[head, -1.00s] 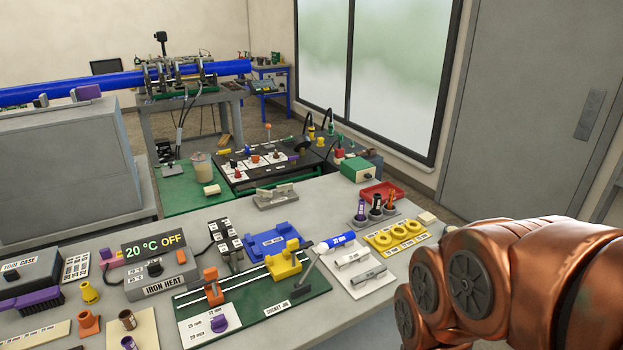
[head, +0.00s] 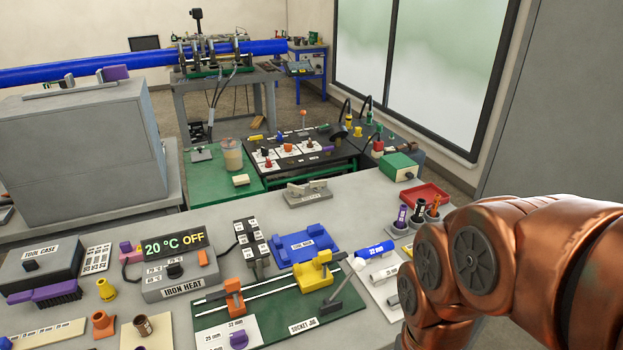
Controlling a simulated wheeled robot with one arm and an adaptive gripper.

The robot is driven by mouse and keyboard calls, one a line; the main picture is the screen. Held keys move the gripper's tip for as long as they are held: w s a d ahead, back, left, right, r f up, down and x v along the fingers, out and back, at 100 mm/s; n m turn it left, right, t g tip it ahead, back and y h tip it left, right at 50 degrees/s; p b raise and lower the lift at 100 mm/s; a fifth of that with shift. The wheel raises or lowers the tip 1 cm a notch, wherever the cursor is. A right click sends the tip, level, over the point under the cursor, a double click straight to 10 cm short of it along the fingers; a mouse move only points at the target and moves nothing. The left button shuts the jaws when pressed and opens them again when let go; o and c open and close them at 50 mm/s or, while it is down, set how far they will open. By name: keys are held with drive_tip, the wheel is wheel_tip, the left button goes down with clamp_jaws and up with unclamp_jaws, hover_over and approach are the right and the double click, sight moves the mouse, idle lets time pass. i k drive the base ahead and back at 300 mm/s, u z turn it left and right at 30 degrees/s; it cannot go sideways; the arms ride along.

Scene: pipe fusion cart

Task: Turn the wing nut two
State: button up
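No wing nut can be made out for certain at this distance. At the back left, a long blue pipe (head: 85,70) runs through the clamps of a pipe fusion machine (head: 210,55); any small nuts on the clamps are too small to tell apart. My copper-coloured arm fills the lower right of the head view, over the near bench. My gripper is outside the view, so its state is not shown.
The near grey bench (head: 345,205) holds an iron heat box (head: 178,272), a green socket jig board (head: 270,328), a blue block (head: 304,246) and a red tray (head: 424,194). A grey cabinet (head: 85,145) stands left. A lower black-and-green table (head: 205,180) lies beyond.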

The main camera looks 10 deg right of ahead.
sight(317, 186)
drive_tip(key=k, duration=0.5)
drive_tip(key=u, duration=0.35)
drive_tip(key=i, duration=1)
drive_tip(key=u, duration=0.3)
